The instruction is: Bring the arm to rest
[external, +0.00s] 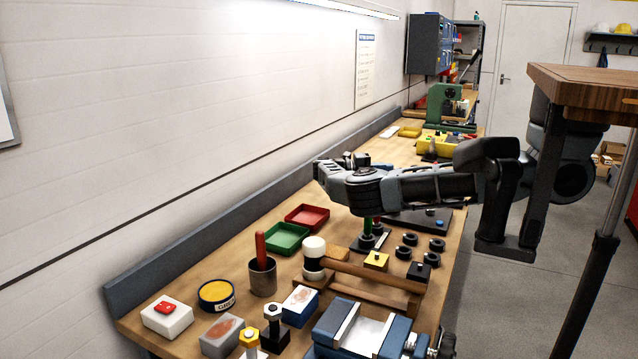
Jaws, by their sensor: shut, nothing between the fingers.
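My arm reaches in from the right over the long wooden workbench (215,255), held roughly level above the bench top. My gripper (322,172) is at its left end, pointing toward the wall. It is shut and empty. It hangs in the air above the bench, behind the red tray (307,217) and the green tray (286,238) in the picture. The fingertips are small and dark, so fine detail is hard to see.
A blue vise (362,332), a mallet with a white head (314,248), a metal cup (262,277) and several small blocks crowd the near bench. A green machine (440,104) stands farther back. A wooden-topped stand (590,80) is at right.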

